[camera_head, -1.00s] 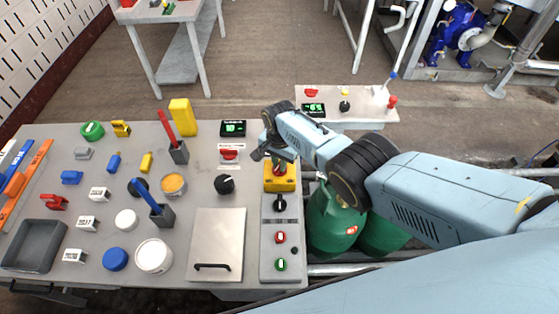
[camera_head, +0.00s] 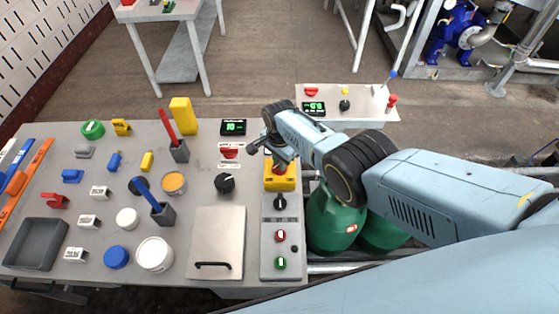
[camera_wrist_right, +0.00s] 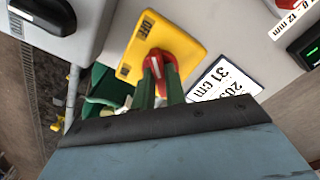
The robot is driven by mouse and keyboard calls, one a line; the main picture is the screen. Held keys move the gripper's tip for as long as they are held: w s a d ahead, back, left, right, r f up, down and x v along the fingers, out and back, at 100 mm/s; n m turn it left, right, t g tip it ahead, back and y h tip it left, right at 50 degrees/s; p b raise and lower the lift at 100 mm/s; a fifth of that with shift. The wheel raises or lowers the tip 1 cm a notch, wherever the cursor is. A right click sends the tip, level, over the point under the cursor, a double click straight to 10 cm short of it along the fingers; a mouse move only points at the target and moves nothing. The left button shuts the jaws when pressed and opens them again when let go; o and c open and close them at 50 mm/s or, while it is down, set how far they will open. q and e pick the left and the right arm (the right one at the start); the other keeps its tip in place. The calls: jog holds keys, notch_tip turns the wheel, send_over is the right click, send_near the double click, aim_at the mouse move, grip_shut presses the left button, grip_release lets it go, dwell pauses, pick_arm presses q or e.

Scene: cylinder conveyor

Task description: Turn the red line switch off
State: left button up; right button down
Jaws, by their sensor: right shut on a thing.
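A red rotary switch (camera_wrist_right: 162,62) sits on a yellow plate (camera_wrist_right: 175,27) lettered OFF and ON in the right wrist view. In the head view the yellow switch box (camera_head: 281,183) stands at the table's right side, above a grey control panel. My right gripper (camera_wrist_right: 163,88) is shut on the red switch handle, with a green finger on each side of it. A white mark shows on the knob; I cannot tell exactly which label it points at. In the head view my right gripper (camera_head: 279,160) is over the box and hides part of the switch. My left gripper is not in view.
Another red switch (camera_head: 229,152) lies left of the box, with a black knob (camera_head: 224,183) below it. The grey panel (camera_head: 268,264) carries several knobs. A green digital display (camera_head: 233,128) stands behind. Green cylinders (camera_head: 333,220) stand right of the table.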

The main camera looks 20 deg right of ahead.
jog(key=c, duration=1.4)
grip_release()
jog(key=shift+c, duration=0.2)
jog(key=shift+r, duration=0.1)
jog(key=shift+r+p, duration=0.5)
jog(key=shift+r, duration=0.05)
notch_tip(320, 180, up, 12)
jog(key=p, duration=0.4)
jog(key=shift+p, duration=0.35)
